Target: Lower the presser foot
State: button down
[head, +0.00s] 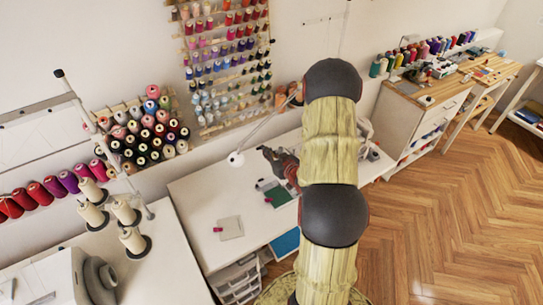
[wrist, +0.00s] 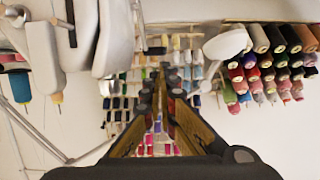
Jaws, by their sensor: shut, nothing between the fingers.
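My gripper (head: 268,153) is in the head view just left of my arm, above the white work table. In the wrist view my gripper (wrist: 160,72) shows two long dark fingers that come together at the tips, with nothing between them. White rounded parts, seemingly of the sewing machine (wrist: 112,38), show at the upper left of the wrist view, apart from the fingers. In the head view the machine (head: 364,128) is mostly hidden behind my arm. I cannot make out the presser foot or its lever in either view.
A white lamp head (head: 236,159) stands close to the left of my gripper; the lamp (wrist: 228,43) is right of the fingers in the wrist view. A thread rack (head: 225,60) hangs on the wall behind. The white table (head: 200,195) has clear room at left.

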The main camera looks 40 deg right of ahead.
jog(key=shift+x, duration=2.9)
jog(key=shift+b, duration=0.3)
